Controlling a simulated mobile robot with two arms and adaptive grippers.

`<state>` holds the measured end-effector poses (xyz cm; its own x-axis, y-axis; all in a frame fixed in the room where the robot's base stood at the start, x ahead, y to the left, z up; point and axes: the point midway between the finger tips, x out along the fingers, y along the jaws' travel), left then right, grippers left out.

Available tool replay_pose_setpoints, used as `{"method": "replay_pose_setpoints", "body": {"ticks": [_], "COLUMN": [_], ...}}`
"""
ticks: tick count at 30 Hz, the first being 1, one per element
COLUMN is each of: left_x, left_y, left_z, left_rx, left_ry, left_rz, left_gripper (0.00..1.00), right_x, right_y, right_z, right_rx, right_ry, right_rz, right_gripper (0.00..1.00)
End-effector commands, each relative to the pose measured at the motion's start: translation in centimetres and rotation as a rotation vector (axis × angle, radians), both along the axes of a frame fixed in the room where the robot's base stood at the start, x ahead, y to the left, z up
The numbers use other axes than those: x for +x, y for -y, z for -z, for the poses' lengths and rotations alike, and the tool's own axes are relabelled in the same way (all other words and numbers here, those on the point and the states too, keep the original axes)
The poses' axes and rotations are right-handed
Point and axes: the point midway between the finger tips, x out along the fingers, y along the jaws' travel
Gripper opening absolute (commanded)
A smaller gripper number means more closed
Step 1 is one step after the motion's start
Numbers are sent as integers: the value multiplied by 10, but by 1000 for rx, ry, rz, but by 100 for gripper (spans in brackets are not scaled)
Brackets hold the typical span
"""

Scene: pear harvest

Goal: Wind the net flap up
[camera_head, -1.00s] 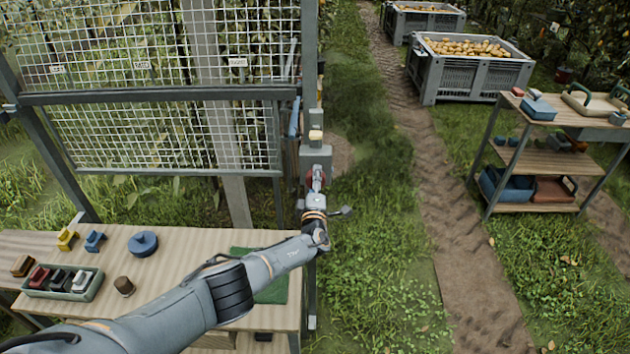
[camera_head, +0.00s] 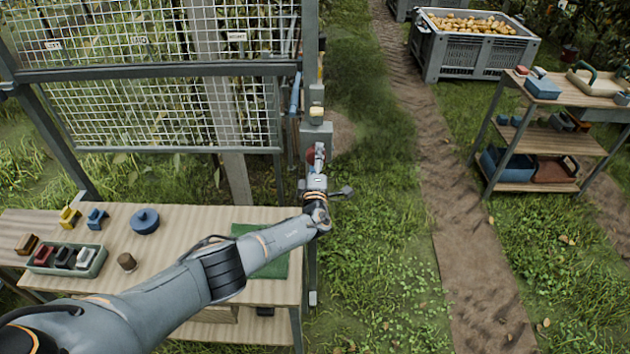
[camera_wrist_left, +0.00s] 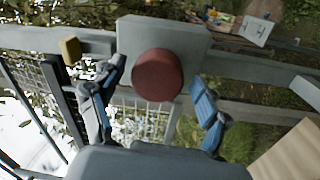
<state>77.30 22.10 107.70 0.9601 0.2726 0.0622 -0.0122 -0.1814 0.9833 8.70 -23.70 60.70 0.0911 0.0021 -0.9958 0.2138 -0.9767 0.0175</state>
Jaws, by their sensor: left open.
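A white wire-mesh net (camera_head: 160,112) hangs in a grey frame on the left in the head view; its lower edge bar is above the table. A grey box (camera_head: 316,132) on the post at its right carries a round red knob (camera_head: 310,154). The knob fills the middle of the left wrist view (camera_wrist_left: 157,75). My left gripper (camera_head: 318,158) is at the knob. In the wrist view its open fingers (camera_wrist_left: 158,85) stand on either side of the knob, with gaps visible. The right gripper is not in view.
A wooden table (camera_head: 185,228) below the net holds a tray (camera_head: 92,268) of coloured pieces and a blue round piece (camera_head: 145,222). A shelf cart (camera_head: 545,165) and a grey crate (camera_head: 450,55) of pears stand right. Grass beside the post is clear.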

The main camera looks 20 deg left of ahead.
Motion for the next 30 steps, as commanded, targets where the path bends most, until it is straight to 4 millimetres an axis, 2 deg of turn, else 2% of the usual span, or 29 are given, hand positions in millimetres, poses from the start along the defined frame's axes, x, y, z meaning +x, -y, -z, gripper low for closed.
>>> {"method": "replay_pose_setpoints", "body": {"ticks": [8,21,30], "left_x": [-31,-94,-106], "left_y": [7,25,28], "left_z": [2,6,6], "left_rx": [-2,-1,2], "left_ry": [0,-2,-1], "left_rz": [0,-1,-3], "left_gripper": [76,76,76], "right_x": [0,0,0], "right_y": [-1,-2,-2], "right_z": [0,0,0], "right_rx": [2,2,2], "right_ry": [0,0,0], "right_rz": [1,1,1], "right_gripper": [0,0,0]}}
